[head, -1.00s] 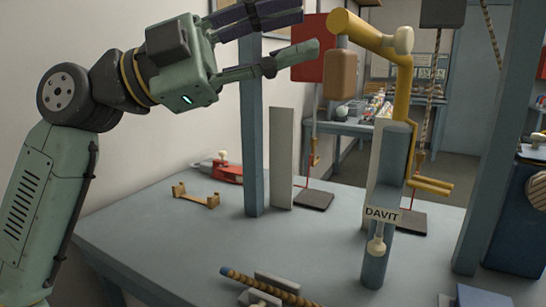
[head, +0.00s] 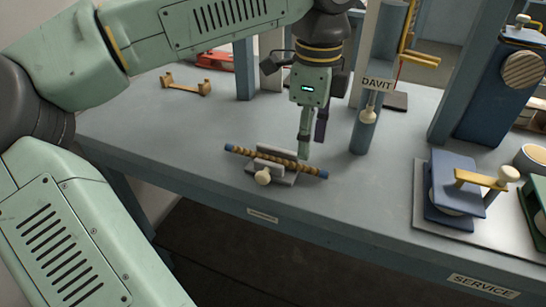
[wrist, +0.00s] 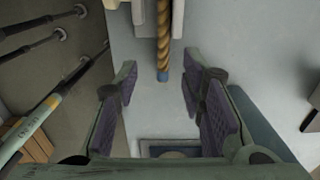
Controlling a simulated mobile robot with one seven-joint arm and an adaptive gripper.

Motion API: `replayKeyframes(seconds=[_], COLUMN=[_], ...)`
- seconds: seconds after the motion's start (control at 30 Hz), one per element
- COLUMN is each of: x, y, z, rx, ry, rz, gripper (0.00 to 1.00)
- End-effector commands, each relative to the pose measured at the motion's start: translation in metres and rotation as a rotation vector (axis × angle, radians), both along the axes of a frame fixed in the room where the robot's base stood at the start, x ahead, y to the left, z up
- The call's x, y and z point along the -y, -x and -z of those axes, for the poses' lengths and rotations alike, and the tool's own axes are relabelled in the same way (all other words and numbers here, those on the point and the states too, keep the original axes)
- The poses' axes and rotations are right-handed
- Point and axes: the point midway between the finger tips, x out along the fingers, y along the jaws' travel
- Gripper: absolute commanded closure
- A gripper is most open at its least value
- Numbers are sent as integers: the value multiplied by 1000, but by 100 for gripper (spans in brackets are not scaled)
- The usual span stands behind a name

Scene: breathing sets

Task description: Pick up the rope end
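A brown twisted rope (head: 275,161) with blue ends lies in a grey clamp block (head: 266,165) with a cream knob, near the table's front edge. In the head view its right blue end (head: 323,175) sticks out past the clamp. My gripper (head: 312,147) hangs pointing down above and behind that end. In the wrist view the rope (wrist: 163,35) runs down from the top to a blue end (wrist: 162,76). My gripper's purple-padded fingers (wrist: 160,85) are open, one on each side of it, touching nothing that I can see.
The post labelled DAVIT (head: 376,90) stands close behind and right of my gripper. A blue clamp-like device (head: 452,190) on a pale plate is at the right. A small brass bracket (head: 186,86) lies at the back left. Table around the clamp is clear.

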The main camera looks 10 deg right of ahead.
Motion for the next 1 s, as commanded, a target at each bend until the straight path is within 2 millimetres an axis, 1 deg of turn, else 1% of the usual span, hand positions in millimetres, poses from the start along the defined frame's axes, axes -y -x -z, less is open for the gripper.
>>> replayKeyframes(seconds=[0.17, 0.23, 0.4, 0.5, 0.6, 0.77, 1.0], x=[1, 3, 6, 5, 6, 6, 6], y=[0, 0, -1, -1, -1, -1, -1], z=[12, 19, 46, 56, 60, 61, 60], rx=[-1, -3, -3, -2, 0, 1, 1], ry=[2, 2, 3, 2, 4, 3, 3], rz=[3, 5, 4, 3, 3, 2, 2], gripper=[63, 63, 63, 63, 63, 63, 78])
